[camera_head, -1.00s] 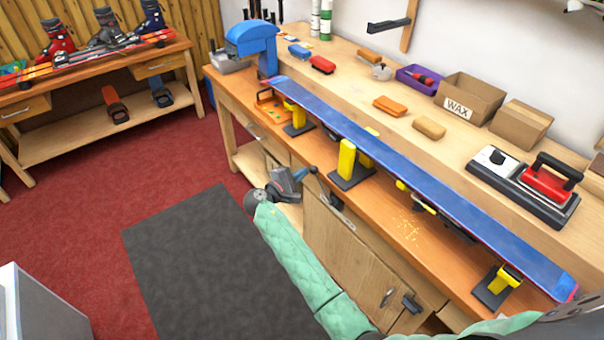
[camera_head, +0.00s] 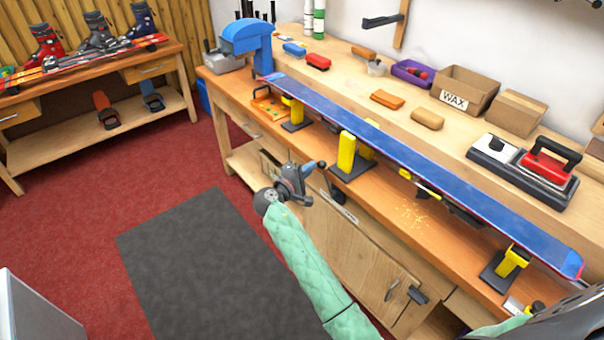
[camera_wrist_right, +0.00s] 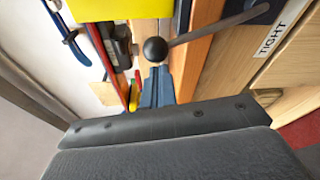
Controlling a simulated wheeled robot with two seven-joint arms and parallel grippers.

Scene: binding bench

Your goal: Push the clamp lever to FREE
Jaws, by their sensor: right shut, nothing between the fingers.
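The clamp lever (camera_head: 322,167) is a thin rod with a black ball knob at the bench's front edge. In the right wrist view the knob (camera_wrist_right: 155,49) lies just beyond my fingertips, and its grey rod runs off to the upper right. A label reading TIGHT (camera_wrist_right: 281,29) is on the wood at right; I see no FREE label. My right gripper (camera_head: 311,167) is shut and empty, with its blue fingertips (camera_wrist_right: 157,72) close beside the knob. I cannot tell whether they touch. My left gripper is not in view.
A long blue ski (camera_head: 420,163) rests on yellow and black supports (camera_head: 347,152) along the bench. A blue machine (camera_head: 248,38) stands at the far end. The waxing iron (camera_head: 547,168) and WAX box (camera_head: 468,88) are at the back. Open floor lies to the left.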

